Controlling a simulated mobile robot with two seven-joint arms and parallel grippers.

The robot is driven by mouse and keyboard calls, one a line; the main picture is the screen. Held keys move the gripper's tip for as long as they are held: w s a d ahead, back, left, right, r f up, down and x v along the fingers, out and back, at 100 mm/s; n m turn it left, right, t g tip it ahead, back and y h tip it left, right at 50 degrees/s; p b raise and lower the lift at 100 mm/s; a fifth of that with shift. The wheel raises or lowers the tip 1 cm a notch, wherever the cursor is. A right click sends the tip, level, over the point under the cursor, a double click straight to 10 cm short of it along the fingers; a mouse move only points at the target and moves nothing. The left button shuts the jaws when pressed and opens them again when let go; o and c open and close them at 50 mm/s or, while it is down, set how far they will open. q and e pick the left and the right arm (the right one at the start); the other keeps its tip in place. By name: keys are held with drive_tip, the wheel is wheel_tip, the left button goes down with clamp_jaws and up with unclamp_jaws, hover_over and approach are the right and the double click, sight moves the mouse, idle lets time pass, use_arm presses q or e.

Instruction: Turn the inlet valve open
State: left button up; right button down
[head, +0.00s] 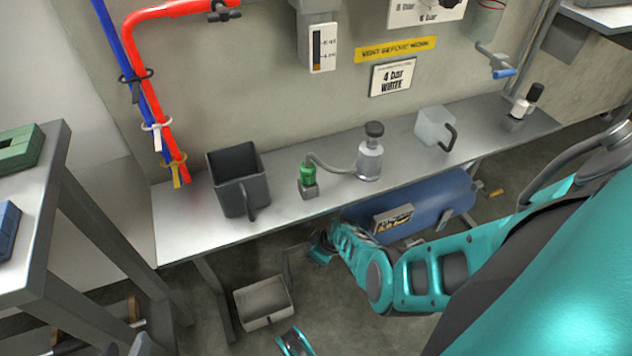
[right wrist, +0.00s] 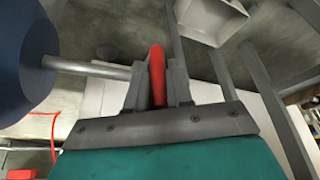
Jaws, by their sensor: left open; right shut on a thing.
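The inlet valve's red lever handle (right wrist: 157,72) stands between my right gripper's fingers (right wrist: 157,92) in the right wrist view. The gripper is shut on it. A grey pipe (right wrist: 92,68) runs from the blue tank (right wrist: 20,62) toward the handle. In the head view the blue tank (head: 435,203) lies under the bench. My right gripper (head: 322,243) is by the tank's left end, near the bench's front edge. The valve cannot be made out there. My left gripper (head: 294,343) is at the bottom edge, partly cut off, open and apart from the valve.
The metal bench (head: 285,212) above the tank carries a dark bin (head: 238,178), a green-topped fitting (head: 307,178), a grey bottle (head: 370,155) and a clear jug (head: 433,127). A pale open bin (head: 263,302) is on the floor. Another table (head: 40,225) stands at left.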

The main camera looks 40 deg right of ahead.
idle(0.4)
drive_tip(key=h, duration=0.1)
drive_tip(key=a+g+h, duration=0.1)
drive_tip(key=h, duration=0.1)
drive_tip(key=a+f+n+h, duration=0.1)
drive_tip(key=h, duration=0.1)
drive_tip(key=shift+w+a, duration=0.15)
drive_tip(key=shift+a, duration=0.1)
idle(0.4)
drive_tip(key=shift+d+r, duration=0.1)
drive_tip(key=shift+d, duration=0.1)
drive_tip(key=c, duration=1.1)
unclamp_jaws()
drive_tip(key=shift+d, duration=0.1)
drive_tip(key=shift+r, duration=0.1)
